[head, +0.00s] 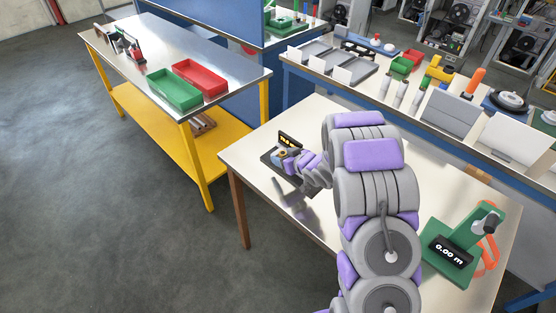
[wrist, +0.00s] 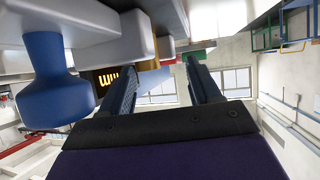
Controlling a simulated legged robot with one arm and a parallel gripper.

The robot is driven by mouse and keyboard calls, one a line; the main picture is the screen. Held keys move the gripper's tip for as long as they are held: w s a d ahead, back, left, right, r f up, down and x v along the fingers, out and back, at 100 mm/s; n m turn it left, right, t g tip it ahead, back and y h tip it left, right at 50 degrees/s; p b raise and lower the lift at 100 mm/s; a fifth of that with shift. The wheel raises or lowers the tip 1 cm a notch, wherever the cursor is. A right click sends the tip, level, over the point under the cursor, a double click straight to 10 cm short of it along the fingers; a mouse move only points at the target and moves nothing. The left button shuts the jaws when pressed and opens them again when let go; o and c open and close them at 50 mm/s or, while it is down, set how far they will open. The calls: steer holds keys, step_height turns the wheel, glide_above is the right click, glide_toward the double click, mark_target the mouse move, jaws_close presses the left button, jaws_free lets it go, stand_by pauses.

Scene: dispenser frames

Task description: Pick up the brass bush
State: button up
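A small brass-coloured piece (head: 281,154), likely the brass bush, shows at the bench device on the near table. A small tan patch (wrist: 166,47) between the finger ends in the wrist view may be the same piece; it is too small to be sure. The device has a black display (head: 287,139) with yellow digits, also seen in the wrist view (wrist: 107,76), and a blue knob (wrist: 50,80). My gripper (wrist: 163,66) has its two fingers apart, beside the device, with nothing visibly clamped. In the head view my wrist partly hides the device.
A green stand with a display (head: 451,250) stands at the right of the near table (head: 330,231). A steel bench at left holds a green bin (head: 174,91) and a red bin (head: 200,77). A cluttered bench (head: 388,99) runs behind. The table's front left is clear.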

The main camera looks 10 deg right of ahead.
steer(key=shift+w+d+f, duration=0.5)
steer(key=shift+w+d, duration=0.2)
steer(key=shift+w, duration=0.1)
steer(key=shift+d, duration=0.5)
steer(key=shift+a+r, duration=0.1)
steer(key=shift+a, duration=0.05)
steer(key=shift+c, duration=0.8)
steer(key=shift+s+a, duration=0.1)
steer(key=shift+a, duration=0.9)
steer(key=c, duration=0.5)
steer(key=shift+c, duration=0.6)
steer(key=shift+d, duration=0.2)
steer(key=shift+c, duration=0.8)
steer(key=shift+d, duration=0.65)
jaws_close()
